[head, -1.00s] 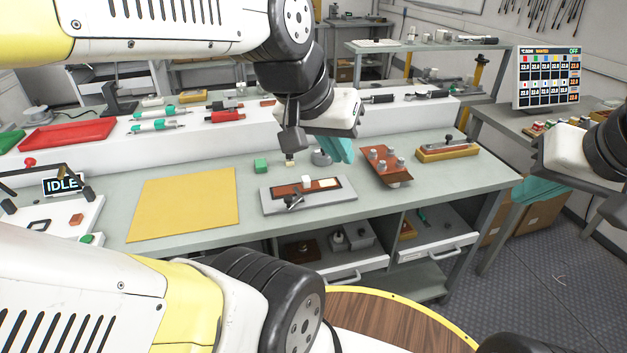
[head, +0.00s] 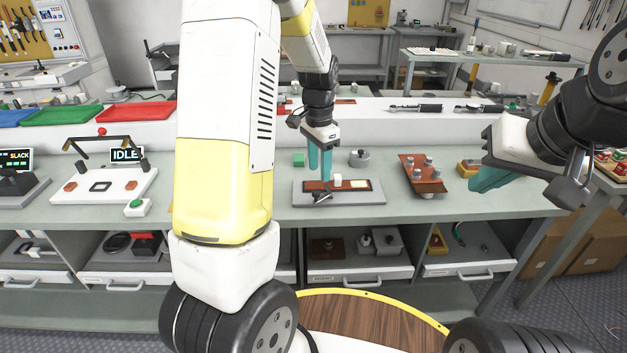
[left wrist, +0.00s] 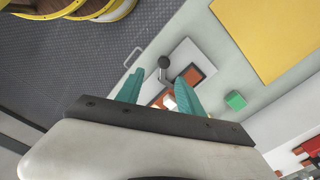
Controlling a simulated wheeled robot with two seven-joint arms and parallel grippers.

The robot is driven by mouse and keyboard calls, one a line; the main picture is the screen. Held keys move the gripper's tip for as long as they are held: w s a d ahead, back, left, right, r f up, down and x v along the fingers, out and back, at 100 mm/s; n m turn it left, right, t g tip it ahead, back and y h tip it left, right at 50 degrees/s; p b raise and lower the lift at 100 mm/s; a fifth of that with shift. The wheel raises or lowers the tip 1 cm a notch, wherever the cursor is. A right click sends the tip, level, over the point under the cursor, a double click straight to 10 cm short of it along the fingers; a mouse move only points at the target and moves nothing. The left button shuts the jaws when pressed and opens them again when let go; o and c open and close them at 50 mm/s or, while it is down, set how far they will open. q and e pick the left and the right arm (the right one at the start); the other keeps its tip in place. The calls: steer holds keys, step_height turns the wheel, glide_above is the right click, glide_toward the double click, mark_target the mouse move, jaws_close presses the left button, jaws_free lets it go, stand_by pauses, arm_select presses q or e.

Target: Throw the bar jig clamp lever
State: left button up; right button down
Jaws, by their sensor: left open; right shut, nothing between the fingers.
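The bar jig is a grey plate (head: 365,197) on the bench with a brown recess, a white block (head: 337,181) and a cream piece (head: 359,184). Its clamp lever (head: 322,197), with a dark knob, is at the front left of the plate; it also shows in the left wrist view (left wrist: 165,63). My left gripper (head: 320,177) is open, its teal fingers pointing down just above or behind the jig's left half, apparently empty. In the left wrist view the jig (left wrist: 188,57) lies partly beyond the fingers. My right gripper (head: 488,180) is shut and empty, off to the right.
A green block (head: 298,159) and a grey round part (head: 359,159) sit behind the jig. A brown plate with several grey knobs (head: 424,178) stands to the right. The IDLE fixture (head: 110,186) is at the left. Bench around the jig's right side is clear.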

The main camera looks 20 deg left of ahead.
mark_target(317, 191)
arm_select(q)
steer(key=shift+w+a+f, duration=0.1)
steer(key=shift+a+f, duration=0.1)
steer(key=shift+f, duration=0.25)
steer(key=shift+w+a+f, duration=0.1)
steer(key=shift+a+f, duration=0.05)
steer(key=shift+f, duration=0.25)
step_height(317, 191, down, 7)
steer(key=shift+f, duration=0.15)
jaws_close()
